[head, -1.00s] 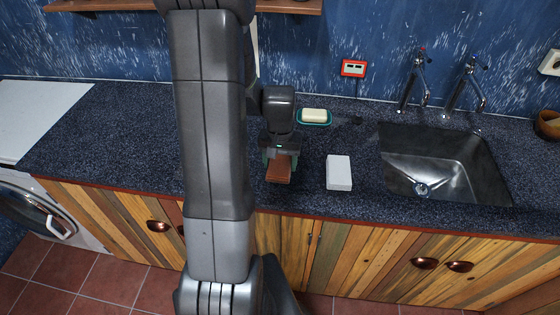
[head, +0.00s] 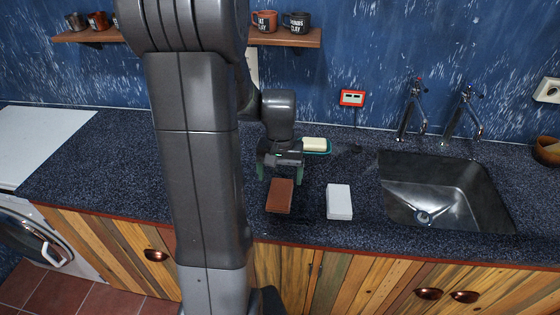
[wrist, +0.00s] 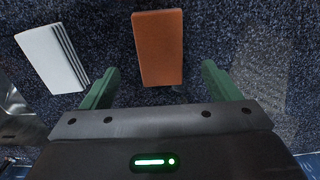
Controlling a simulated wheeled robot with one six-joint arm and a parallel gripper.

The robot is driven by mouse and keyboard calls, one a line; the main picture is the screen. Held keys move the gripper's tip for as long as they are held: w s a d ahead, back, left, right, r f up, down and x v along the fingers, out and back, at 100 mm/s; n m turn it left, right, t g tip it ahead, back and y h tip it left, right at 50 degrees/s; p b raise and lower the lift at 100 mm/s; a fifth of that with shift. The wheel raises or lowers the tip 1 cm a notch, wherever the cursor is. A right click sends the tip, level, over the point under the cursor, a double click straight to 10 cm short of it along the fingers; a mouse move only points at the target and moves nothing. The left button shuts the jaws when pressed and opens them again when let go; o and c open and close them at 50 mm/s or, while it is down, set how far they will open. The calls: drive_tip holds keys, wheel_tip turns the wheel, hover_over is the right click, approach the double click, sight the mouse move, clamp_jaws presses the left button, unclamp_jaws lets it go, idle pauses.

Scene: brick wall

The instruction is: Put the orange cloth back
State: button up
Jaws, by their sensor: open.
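The orange cloth (head: 280,196) is a flat, folded rectangle lying on the dark speckled counter, left of a white folded stack. It also shows in the wrist view (wrist: 158,47), beyond and between the fingertips. My gripper (head: 280,175) is open and empty, just behind the cloth as the head view sees it. Its two green fingers are spread wider than the cloth, and in the wrist view (wrist: 160,80) they stand apart on either side of its near end. I see no contact between them and the cloth.
The white folded stack (head: 339,202) lies close to the right of the cloth. A soap bar (head: 314,143) sits in a green dish (head: 329,148) behind it. The sink (head: 446,190) is farther right. A wall shelf (head: 285,39) holds mugs. The counter's front edge is near.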

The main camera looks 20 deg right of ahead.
sight(280, 192)
wheel_tip(280, 192, up, 5)
drive_tip(key=shift+r, duration=0.1)
idle(0.4)
wheel_tip(280, 192, down, 13)
drive_tip(key=shift+f+b, duration=0.1)
drive_tip(key=shift+b, duration=0.2)
wheel_tip(280, 192, up, 3)
drive_tip(key=shift+r+p, duration=0.1)
drive_tip(key=shift+p, duration=0.2)
drive_tip(key=shift+r, duration=0.65)
drive_tip(key=shift+f, duration=0.1)
